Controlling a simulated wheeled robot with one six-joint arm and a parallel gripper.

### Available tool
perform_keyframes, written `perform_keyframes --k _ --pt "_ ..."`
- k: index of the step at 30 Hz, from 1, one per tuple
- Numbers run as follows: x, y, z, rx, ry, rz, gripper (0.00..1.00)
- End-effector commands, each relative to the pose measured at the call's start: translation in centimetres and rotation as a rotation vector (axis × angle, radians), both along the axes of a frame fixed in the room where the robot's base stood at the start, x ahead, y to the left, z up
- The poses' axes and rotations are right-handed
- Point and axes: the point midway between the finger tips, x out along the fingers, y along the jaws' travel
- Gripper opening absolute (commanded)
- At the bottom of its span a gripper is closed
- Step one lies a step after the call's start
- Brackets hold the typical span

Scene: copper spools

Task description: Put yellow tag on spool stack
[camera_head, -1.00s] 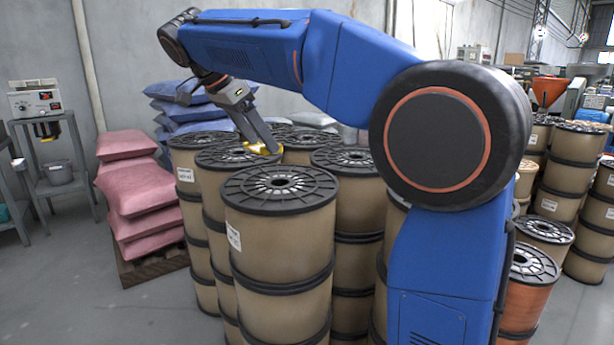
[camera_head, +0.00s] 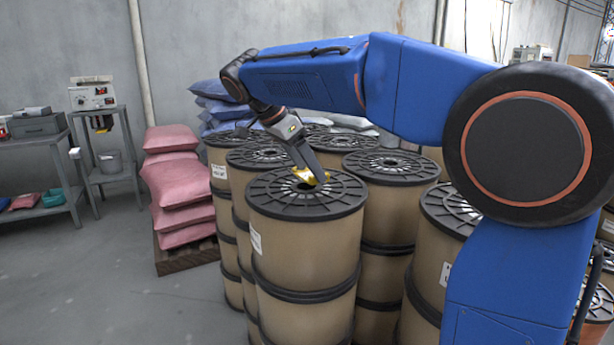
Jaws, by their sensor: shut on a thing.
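The yellow tag (camera_head: 311,178) is small and partly hidden by the fingers. My gripper (camera_head: 308,172) is shut on it, pointing down and to the right. The tag is at or just over the black ribbed top of the front spool stack (camera_head: 305,240). I cannot tell whether it touches the top. This stack is upright, with tan sides, black rims and a white label on its left side.
More tan spool stacks (camera_head: 385,215) stand close behind and to the right. Pink sacks (camera_head: 180,190) lie piled on a wooden pallet at left, with blue sacks (camera_head: 218,105) behind. Grey tables (camera_head: 45,150) stand at far left. The floor (camera_head: 120,270) at front left is clear.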

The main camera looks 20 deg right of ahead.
Motion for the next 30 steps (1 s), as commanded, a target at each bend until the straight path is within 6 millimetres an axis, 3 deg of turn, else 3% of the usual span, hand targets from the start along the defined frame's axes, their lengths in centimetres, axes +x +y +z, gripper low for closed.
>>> perform_keyframes --k 6,16,17,19,30 --pt "-0.1 0.0 -2.6 0.000 0.001 0.000 0.49" --pt "0.0 0.0 -2.8 0.000 0.001 0.000 0.49" --pt "0.0 0.0 -2.9 0.000 0.001 0.000 0.72" --pt "0.0 0.0 -2.8 0.000 0.001 0.001 0.89" --pt "0.0 0.0 -2.5 0.000 0.000 0.000 0.89"
